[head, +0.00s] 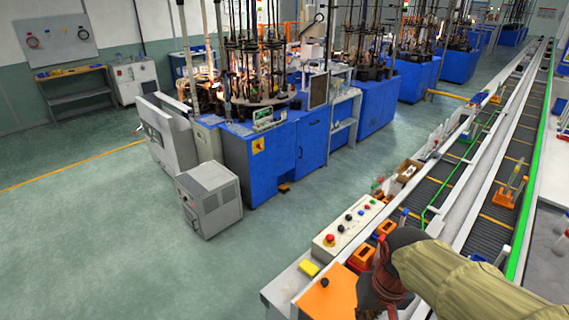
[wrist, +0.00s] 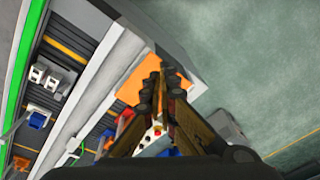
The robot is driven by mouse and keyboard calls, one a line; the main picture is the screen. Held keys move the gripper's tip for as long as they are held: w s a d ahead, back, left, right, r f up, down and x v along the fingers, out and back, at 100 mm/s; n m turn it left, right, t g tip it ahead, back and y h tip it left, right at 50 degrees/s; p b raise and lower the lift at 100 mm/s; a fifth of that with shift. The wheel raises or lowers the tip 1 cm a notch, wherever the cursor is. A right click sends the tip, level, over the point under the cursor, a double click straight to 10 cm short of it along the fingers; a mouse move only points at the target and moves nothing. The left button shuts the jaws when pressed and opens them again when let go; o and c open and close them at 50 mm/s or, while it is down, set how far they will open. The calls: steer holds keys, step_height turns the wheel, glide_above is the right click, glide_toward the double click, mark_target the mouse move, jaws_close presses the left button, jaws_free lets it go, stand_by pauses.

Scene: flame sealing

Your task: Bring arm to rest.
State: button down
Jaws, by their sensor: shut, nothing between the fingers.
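My arm, in a khaki cover, reaches in from the lower right of the head view. My gripper (head: 372,290) hangs dark and reddish beside the orange plate (head: 325,298) at the near end of the bench; its fingertips are hard to make out there. In the wrist view my gripper (wrist: 164,75) points away from the camera. Its two fingers meet at the tips with nothing between them. The orange plate (wrist: 138,78) shows behind the fingertips; the gap to it cannot be told.
Conveyors (head: 488,212) run along the right. Blue machines (head: 262,165) and a grey cabinet (head: 210,199) stand left. The green floor (head: 100,240) between is clear.

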steer(key=s+d+t+b, duration=0.1)
steer(key=s+t+b, duration=0.3)
steer(key=b, duration=0.5)
steer(key=shift+s+d+f+h, duration=0.3)
steer(key=shift+s, duration=0.6)
steer(key=shift+d, duration=0.1)
